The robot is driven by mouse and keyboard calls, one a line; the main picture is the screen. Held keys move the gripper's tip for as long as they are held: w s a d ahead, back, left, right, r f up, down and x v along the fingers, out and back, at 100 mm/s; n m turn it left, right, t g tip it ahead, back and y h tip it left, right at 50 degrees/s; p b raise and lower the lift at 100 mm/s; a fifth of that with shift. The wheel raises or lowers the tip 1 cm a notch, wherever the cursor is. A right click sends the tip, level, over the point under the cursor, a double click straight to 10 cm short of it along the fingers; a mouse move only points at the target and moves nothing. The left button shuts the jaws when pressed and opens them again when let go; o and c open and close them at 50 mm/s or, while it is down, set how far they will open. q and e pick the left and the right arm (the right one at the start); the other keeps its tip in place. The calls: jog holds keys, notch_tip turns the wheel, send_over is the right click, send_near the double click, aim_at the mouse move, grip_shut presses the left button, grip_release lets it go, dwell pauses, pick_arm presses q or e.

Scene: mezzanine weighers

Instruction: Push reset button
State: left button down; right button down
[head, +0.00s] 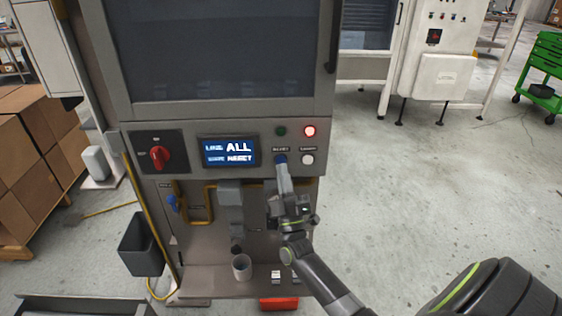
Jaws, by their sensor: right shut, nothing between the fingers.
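The machine's control panel (180,170) stands in front of me. A blue button (280,158), under a small label that seems to read RESET, sits right of the lit display (230,151). My right gripper (282,166) is shut and empty, with its tips pointing up at the blue button's lower edge. The tips cover part of the button, and I cannot tell whether they touch it. The display shows the words ALL and RESET, though the small text is hard to read. My left gripper is not in view.
A lit red lamp (310,131), a dark green lamp (281,131) and a white button (307,159) surround the blue button. A red rotary switch (160,157) is at the left. A cup (242,267) stands on the lower ledge.

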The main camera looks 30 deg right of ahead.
dwell(0.7)
jog(key=shift+w+d, duration=0.25)
jog(key=shift+w, duration=0.1)
jog(key=shift+w+d, duration=0.2)
jog(key=shift+w, duration=0.15)
dwell(0.6)
jog(key=shift+s+a, duration=0.1)
jog(key=shift+s, duration=0.05)
jog(key=shift+s+a+p, duration=0.35)
jog(key=shift+s+p, duration=0.2)
jog(key=shift+s, duration=0.05)
jog(key=s+a, duration=0.1)
jog(key=s+p, duration=0.1)
jog(key=s+a+p, duration=0.1)
jog(key=s, duration=0.1)
jog(key=shift+s+a, duration=0.1)
jog(key=shift+a, duration=0.2)
